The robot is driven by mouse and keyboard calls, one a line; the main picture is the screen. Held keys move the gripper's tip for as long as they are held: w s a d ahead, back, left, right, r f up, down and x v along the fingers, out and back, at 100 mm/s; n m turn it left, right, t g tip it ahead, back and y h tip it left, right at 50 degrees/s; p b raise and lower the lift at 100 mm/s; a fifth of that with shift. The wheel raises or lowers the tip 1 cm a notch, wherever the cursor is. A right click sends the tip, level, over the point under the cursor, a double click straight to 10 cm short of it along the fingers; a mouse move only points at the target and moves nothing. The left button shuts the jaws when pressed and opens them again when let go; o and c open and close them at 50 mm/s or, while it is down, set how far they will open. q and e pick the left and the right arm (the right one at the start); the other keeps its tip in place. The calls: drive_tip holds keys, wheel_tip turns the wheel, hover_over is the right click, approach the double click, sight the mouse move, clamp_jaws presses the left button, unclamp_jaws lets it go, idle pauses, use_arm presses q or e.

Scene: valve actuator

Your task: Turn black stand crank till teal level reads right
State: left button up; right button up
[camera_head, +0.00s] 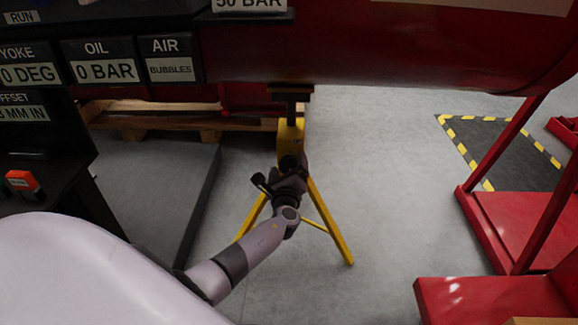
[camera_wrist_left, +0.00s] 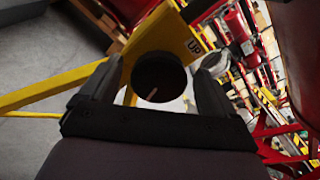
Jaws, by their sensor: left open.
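The yellow stand (camera_head: 291,135) stands on splayed legs under the big red cylinder, its dark post reaching up to it. My left gripper (camera_head: 290,166) is at the front of the stand's column and hides part of it. In the left wrist view, a round black part (camera_wrist_left: 160,77), seemingly the crank's end, lies between the two spread fingers of my left gripper (camera_wrist_left: 153,92). I cannot tell whether the fingers touch it. The yellow stand (camera_wrist_left: 150,42) behind it bears an "UP" label. No teal level can be made out. My right gripper is not in view.
The red cylinder (camera_head: 390,50) hangs low overhead. Display plates at upper left include an oil plate (camera_head: 104,71) reading 0 BAR. A wooden pallet (camera_head: 150,120) lies behind. A red frame (camera_head: 510,225) stands at right. Grey floor around the stand is clear.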

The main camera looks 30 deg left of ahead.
use_arm(q)
drive_tip(key=shift+b+x, duration=0.45)
drive_tip(key=shift+x, duration=0.85)
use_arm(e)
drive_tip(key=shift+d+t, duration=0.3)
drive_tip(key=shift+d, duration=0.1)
use_arm(q)
drive_tip(key=c, duration=1)
drive_tip(key=shift+o, duration=0.2)
